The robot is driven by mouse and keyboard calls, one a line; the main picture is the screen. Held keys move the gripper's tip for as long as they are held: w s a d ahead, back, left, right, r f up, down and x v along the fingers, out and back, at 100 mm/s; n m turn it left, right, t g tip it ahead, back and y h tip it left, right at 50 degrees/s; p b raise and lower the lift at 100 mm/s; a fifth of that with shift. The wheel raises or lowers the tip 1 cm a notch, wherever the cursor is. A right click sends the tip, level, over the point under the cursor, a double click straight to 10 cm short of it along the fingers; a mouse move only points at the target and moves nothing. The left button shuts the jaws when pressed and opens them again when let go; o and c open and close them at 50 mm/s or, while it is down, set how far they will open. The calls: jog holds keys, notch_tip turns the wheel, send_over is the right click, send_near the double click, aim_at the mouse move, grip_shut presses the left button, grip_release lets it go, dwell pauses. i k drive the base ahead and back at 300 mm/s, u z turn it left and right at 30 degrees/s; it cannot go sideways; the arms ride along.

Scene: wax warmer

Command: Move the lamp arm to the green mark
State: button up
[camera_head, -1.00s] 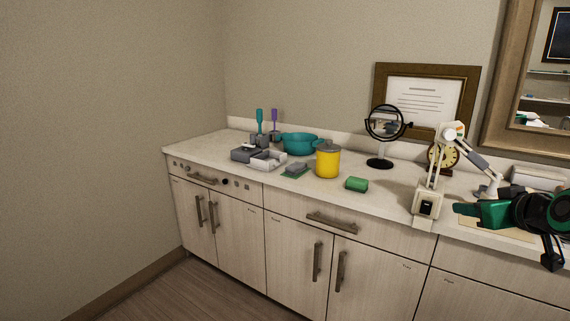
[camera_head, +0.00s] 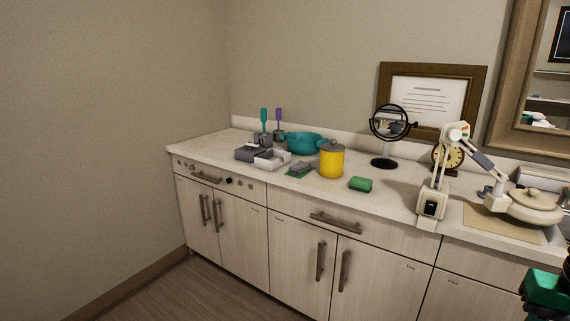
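The white jointed lamp arm (camera_head: 457,134) rises from a white base (camera_head: 432,204) with a dark switch at the counter's front edge. Its grey section (camera_head: 482,160) slopes down right to a pale joint beside a rounded cream piece (camera_head: 535,206), which may be the lamp head; I cannot tell if they are joined. A green and black part of my arm or gripper (camera_head: 545,288) is cut off at the lower right, apart from the lamp. Its fingertips are not clear.
A green block (camera_head: 360,184), a yellow canister (camera_head: 332,161), a teal pot (camera_head: 303,144) and a round mirror (camera_head: 388,123) stand left of the lamp. A clock (camera_head: 449,157) is behind it. A tan board (camera_head: 490,224) lies to its right. The front counter strip is mostly clear.

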aim_at(475, 154)
jog(key=z, duration=2.2)
jog(key=i, duration=1.2)
jog(key=u, duration=2.05)
